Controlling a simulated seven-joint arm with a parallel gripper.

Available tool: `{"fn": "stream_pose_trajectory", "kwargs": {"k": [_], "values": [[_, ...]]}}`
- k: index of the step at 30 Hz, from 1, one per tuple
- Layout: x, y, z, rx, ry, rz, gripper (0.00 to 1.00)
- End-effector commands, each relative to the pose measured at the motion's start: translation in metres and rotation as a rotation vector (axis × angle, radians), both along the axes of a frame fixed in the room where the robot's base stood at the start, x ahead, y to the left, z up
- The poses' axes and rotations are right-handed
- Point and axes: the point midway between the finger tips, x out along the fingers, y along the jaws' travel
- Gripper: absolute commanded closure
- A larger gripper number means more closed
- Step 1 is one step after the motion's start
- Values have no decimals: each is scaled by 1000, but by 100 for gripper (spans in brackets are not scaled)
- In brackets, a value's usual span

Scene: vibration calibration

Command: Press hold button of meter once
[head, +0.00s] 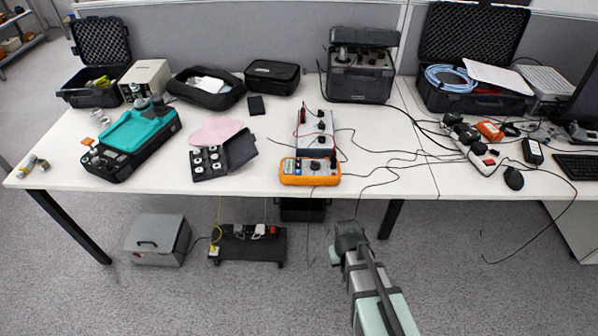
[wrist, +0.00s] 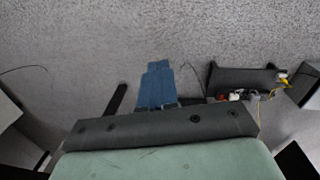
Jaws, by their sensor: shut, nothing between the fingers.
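An orange meter (head: 310,180) lies at the front edge of the white table, left of the table's seam. In the wrist view my gripper's blue fingers (wrist: 158,70) are together and empty, over the grey floor. The meter is not in the wrist view.
Behind the meter stands a grey device with dark knobs (head: 316,131), with black cables (head: 385,152) running right. A black case of round parts (head: 208,163) lies to the left. A black wheeled platform (head: 252,245) is under the table.

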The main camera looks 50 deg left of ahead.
Motion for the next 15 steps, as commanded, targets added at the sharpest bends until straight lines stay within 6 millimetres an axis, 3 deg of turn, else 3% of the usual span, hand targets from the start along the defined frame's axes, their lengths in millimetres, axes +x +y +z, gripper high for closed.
{"fn": "stream_pose_trajectory", "kwargs": {"k": [3, 15], "values": [[-1, 43, 24, 22, -46, 62, 100], [-19, 166, 115, 75, -207, 272, 100]]}}
